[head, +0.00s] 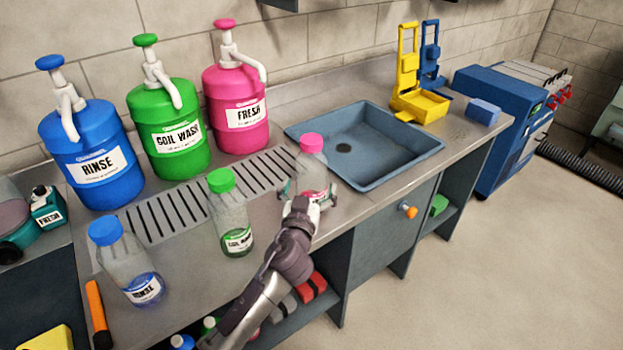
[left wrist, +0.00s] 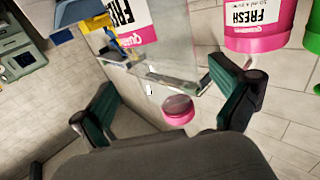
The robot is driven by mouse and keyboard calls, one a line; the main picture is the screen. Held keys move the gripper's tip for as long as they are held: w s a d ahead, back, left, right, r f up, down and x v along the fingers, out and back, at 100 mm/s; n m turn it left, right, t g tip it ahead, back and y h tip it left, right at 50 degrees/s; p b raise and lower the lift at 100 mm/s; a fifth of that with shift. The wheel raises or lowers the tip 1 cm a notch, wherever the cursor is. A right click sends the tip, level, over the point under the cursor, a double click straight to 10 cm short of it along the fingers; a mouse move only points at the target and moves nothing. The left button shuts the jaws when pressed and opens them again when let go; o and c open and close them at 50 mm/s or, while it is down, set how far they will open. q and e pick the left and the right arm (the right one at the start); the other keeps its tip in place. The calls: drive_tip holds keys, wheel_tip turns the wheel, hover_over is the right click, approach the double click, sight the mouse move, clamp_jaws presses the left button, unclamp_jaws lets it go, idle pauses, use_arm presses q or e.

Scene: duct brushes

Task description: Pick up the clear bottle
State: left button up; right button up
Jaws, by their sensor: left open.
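A clear bottle with a pink cap (head: 312,143) and a pink-and-white label stands upright on the counter by the sink. Its clear body (left wrist: 172,45) appears upside down in the left wrist view, with the FRESH label at upper left. My left gripper (head: 307,194) is open at this bottle, with its fingers at either side of the lower body in the head view. I cannot tell whether they touch it. Two other clear bottles stand to the left: a green-capped one (head: 230,212) and a blue-capped RINSE one (head: 128,262). My right gripper is not in view.
Blue (head: 92,150), green (head: 168,130) and pink (head: 237,105) pump jugs stand along the wall behind a slotted drain. A sink (head: 400,143) lies to the right, with a yellow holder (head: 418,103) beyond it. An orange-handled tool (head: 98,313) lies at front left.

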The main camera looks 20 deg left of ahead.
sight(308, 178)
use_arm(q)
drive_tip(key=shift+w+a+r+p, duration=0.25)
drive_tip(key=shift+w+r+p, duration=0.3)
drive_tip(key=shift+w, duration=0.15)
drive_tip(key=shift+w+a+r+p, duration=0.25)
drive_tip(key=shift+w+p, duration=0.15)
drive_tip(key=shift+w, duration=0.25)
drive_tip(key=shift+w+a+f, duration=0.1)
drive_tip(key=shift+w+f, duration=0.1)
drive_tip(key=shift+w, duration=0.45)
drive_tip(key=shift+w+a+f, duration=0.1)
drive_tip(key=shift+w+f, duration=0.05)
drive_tip(key=shift+w, duration=0.45)
drive_tip(key=shift+d, duration=0.1)
drive_tip(key=c, duration=1.2)
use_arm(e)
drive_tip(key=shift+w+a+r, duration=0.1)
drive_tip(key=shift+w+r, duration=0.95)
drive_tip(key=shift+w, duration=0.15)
